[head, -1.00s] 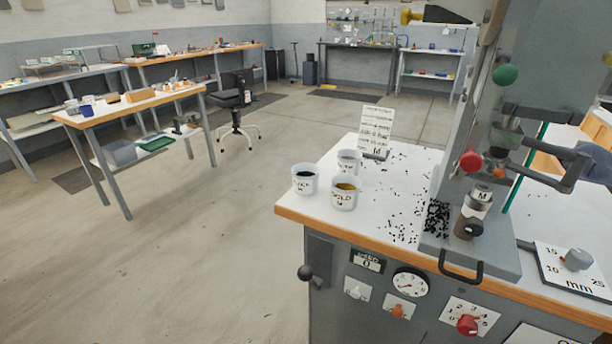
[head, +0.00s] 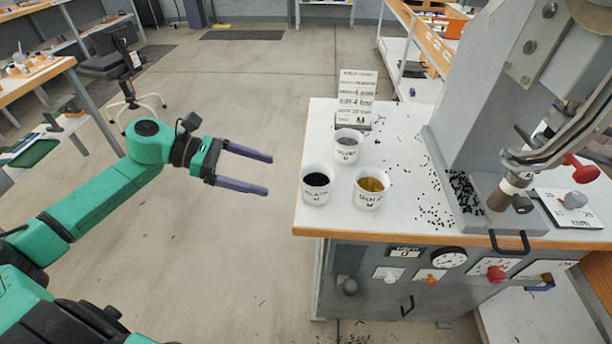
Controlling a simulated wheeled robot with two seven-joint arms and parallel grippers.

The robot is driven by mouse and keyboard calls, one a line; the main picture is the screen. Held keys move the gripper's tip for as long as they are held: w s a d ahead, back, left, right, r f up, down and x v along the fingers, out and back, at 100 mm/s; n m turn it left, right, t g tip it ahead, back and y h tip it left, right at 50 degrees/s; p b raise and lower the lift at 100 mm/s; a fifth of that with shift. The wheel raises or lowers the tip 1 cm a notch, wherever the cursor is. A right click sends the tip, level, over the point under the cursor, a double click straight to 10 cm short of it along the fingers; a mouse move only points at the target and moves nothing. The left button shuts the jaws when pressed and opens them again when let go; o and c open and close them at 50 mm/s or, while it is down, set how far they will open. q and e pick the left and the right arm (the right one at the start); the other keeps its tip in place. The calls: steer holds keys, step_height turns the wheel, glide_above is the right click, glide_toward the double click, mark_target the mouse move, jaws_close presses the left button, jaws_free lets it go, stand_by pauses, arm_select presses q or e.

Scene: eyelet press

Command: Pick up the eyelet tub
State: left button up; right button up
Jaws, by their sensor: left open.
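Three white eyelet tubs stand upright at the left end of the white bench top. The front left tub (head: 316,186) holds black eyelets and its label seems to read black. The front right tub (head: 369,189) holds gold eyelets. The back tub (head: 347,146) holds greyish eyelets. My left gripper (head: 270,174) is open and empty. Its two purple-grey fingers point right toward the tubs, a short gap left of the black tub and beyond the bench edge. My right gripper is not in view.
A card stand (head: 355,97) stands behind the tubs. The grey press (head: 470,100) rises at the right, with loose black eyelets (head: 433,214) scattered before it. Dials and knobs line the bench front. Floor left of the bench (head: 245,80) is clear.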

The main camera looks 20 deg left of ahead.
arm_select(q)
steer(key=p, duration=0.1)
glide_toward(316, 185)
step_height(316, 185, up, 2)
steer(key=s+d, duration=0.3)
steer(key=p+x, duration=0.1)
steer(key=x, duration=0.3)
steer(key=w+p+x, duration=0.1)
steer(key=p+x, duration=0.1)
steer(key=x, duration=0.1)
steer(key=shift+w+d+f, duration=0.1)
steer(key=shift+w+d, duration=0.05)
steer(key=shift+d+f, duration=0.15)
steer(key=shift+f, duration=0.1)
steer(key=shift+c, duration=0.6)
steer(key=c, duration=1)
steer(key=shift+c, duration=0.6)
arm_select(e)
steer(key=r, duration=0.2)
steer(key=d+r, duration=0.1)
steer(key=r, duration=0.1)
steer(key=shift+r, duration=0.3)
